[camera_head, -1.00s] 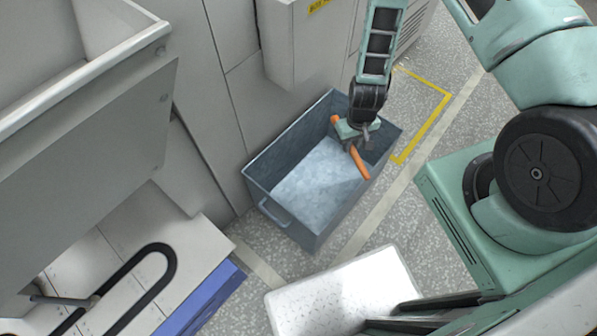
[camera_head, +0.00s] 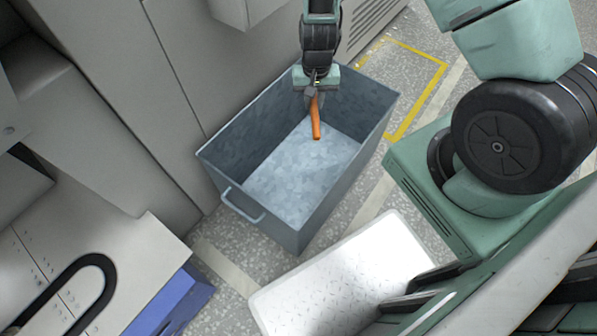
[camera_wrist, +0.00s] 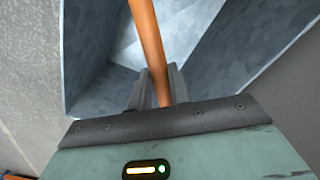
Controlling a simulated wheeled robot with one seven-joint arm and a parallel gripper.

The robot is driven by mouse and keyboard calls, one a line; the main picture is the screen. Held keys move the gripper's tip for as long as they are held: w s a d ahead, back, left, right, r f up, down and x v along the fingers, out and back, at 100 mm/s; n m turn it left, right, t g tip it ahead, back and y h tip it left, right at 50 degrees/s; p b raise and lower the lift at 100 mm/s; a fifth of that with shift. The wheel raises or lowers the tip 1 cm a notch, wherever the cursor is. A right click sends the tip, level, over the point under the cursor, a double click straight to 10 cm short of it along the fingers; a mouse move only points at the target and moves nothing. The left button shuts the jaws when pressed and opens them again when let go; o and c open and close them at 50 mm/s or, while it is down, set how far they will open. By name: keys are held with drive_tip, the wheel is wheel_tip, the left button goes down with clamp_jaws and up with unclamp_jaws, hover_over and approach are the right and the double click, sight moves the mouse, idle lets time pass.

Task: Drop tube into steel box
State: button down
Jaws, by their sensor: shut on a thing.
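The orange tube (camera_head: 315,122) is held in my gripper (camera_head: 314,92), whose jaws are shut on it. The tube points down over the far part of the steel box (camera_head: 225,154), a grey open-topped metal bin with a side handle. In the wrist view the tube (camera_wrist: 148,45) runs from between the fingers (camera_wrist: 157,88) towards the top of the picture, with the box's inner walls and floor (camera_wrist: 200,50) behind it. I see no other object inside the box. I cannot tell exactly how high the tube is above the box floor.
Grey cabinets (camera_head: 100,75) stand along the box's left and far sides. A white textured panel (camera_head: 340,280) is in front of the box. A blue bin (camera_head: 175,300) is at the lower left. Yellow tape (camera_head: 425,95) marks speckled floor to the right.

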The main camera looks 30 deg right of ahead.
drive_tip(key=shift+w+f+b, duration=0.1)
drive_tip(key=shift+f+b, duration=0.35)
drive_tip(key=shift+f, duration=0.1)
wheel_tip(320, 180, down, 6)
drive_tip(key=b, duration=0.5)
drive_tip(key=shift+r, duration=0.25)
drive_tip(key=c, duration=1.2)
unclamp_jaws()
wheel_tip(320, 180, up, 18)
drive_tip(key=p, duration=0.6)
drive_tip(key=shift+f, duration=0.25)
